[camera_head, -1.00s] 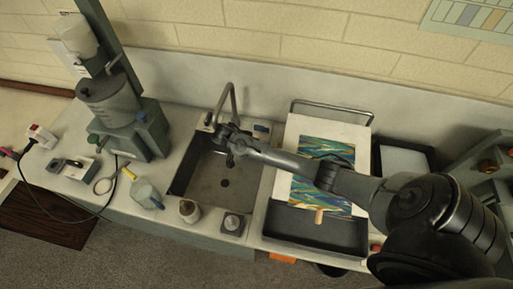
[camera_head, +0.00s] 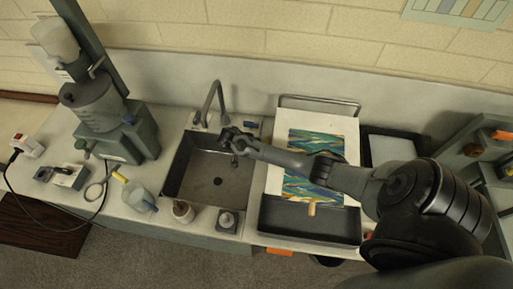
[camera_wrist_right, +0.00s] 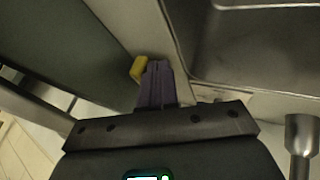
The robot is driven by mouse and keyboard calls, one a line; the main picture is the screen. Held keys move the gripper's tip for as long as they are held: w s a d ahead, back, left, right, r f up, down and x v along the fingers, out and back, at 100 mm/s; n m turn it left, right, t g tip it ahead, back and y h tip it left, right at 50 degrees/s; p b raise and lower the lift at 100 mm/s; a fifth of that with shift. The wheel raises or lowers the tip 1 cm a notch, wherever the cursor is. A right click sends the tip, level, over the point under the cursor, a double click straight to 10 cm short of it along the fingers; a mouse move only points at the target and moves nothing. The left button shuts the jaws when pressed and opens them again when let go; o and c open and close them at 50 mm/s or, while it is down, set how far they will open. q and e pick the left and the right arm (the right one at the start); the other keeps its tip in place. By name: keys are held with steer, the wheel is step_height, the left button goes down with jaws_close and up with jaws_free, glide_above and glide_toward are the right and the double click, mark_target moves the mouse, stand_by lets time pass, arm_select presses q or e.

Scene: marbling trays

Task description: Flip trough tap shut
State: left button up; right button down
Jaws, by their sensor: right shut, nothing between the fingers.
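In the wrist view a small yellow piece (camera_wrist_right: 138,68), which looks like the tap's lever, lies beside the tips of my right gripper (camera_wrist_right: 157,65). It sits between the sink rim and a dark grey-green panel. The fingers are shut with nothing between them. I cannot tell whether they touch the yellow piece. In the head view my right gripper (camera_head: 233,155) appears over the back right part of the sink. The yellow piece is not discernible there, perhaps behind my arm. The marbling trough (camera_head: 310,222) stands right of the sink. My left gripper is not in view.
A gooseneck faucet (camera_head: 211,98) rises behind the sink (camera_head: 195,178), close left of my right gripper. A small bottle (camera_head: 183,211) stands at the sink's front edge. Marbled paper (camera_head: 313,150) lies on a white board under my right arm. A grey-green machine (camera_head: 130,135) stands farther left.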

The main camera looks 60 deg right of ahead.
steer(key=shift+s+a+r+n+p, duration=0.1)
steer(key=shift+s+n+p, duration=0.1)
steer(key=shift+n+p, duration=0.3)
steer(key=shift+t+p, duration=0.3)
steer(key=shift+p, duration=0.2)
steer(key=n+p, duration=0.1)
steer(key=p, duration=0.1)
steer(key=s+n+t+p, duration=0.1)
steer(key=n+p, duration=0.1)
steer(key=shift+s+a+r+t+h, duration=0.15)
steer(key=shift+t+h, duration=0.15)
steer(key=shift+h, duration=0.1)
steer(key=shift+s+n+t+p, duration=0.2)
steer(key=shift+n+t+p, duration=0.1)
steer(key=shift+n+p, duration=0.15)
steer(key=shift+s+f+p, duration=0.2)
steer(key=shift+p, duration=0.15)
